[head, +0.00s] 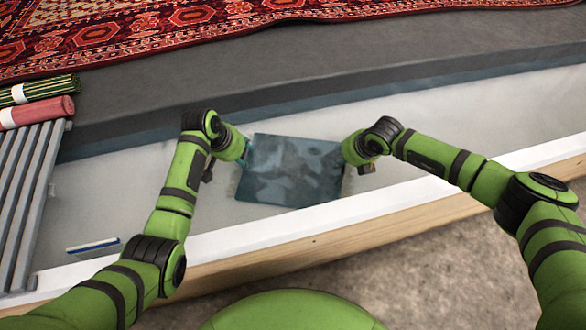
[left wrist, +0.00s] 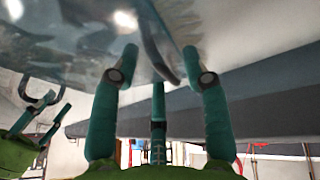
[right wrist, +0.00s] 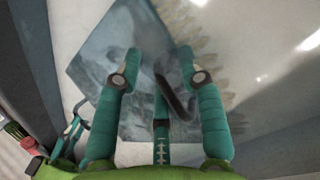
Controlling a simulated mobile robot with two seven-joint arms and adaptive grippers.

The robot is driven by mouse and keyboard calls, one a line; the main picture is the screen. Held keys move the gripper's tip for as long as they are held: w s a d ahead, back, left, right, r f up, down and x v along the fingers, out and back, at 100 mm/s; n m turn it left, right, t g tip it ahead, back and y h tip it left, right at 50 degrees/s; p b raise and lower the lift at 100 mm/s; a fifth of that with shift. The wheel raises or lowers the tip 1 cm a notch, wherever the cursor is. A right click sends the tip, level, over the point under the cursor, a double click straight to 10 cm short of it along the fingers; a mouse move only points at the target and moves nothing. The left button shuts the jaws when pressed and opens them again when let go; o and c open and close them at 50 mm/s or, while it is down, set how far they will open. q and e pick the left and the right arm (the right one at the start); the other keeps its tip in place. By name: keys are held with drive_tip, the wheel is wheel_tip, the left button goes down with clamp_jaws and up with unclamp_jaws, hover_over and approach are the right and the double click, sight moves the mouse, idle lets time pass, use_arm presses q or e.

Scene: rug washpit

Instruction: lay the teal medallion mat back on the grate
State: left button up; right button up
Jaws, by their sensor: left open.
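The teal medallion mat (head: 293,170) lies as a dark, shiny, mottled rectangle in the pale pit in the head view. My left gripper (head: 243,158) is at its left edge and open; in the left wrist view the mat's surface (left wrist: 70,35) fills the upper left beyond the fingers. My right gripper (head: 347,158) is at its right edge and looks open. In the right wrist view the mat (right wrist: 110,50) lies behind the spread fingers, its fringe to the right. Contact is unclear in both. The slatted grey grate (head: 22,200) stands at the left.
A green striped roll (head: 40,90) and a red roll (head: 38,112) lie at the grate's far end. A white-topped wooden rim (head: 300,220) runs in front. A red patterned rug (head: 150,30) lies behind.

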use_arm(q)
drive_tip(key=shift+w+d+f, duration=0.2)
drive_tip(key=shift+w+f, duration=0.05)
drive_tip(key=shift+f, duration=0.35)
use_arm(e)
drive_tip(key=shift+w+a+f, duration=0.15)
drive_tip(key=shift+w+f, duration=0.15)
drive_tip(key=shift+f, duration=0.3)
use_arm(q)
drive_tip(key=shift+c, duration=0.4)
use_arm(e)
drive_tip(key=shift+c, duration=0.4)
use_arm(q)
drive_tip(key=c, duration=0.7)
use_arm(e)
drive_tip(key=c, duration=0.7)
use_arm(q)
clamp_jaws()
use_arm(e)
clamp_jaws()
use_arm(q)
drive_tip(key=shift+a, duration=0.2)
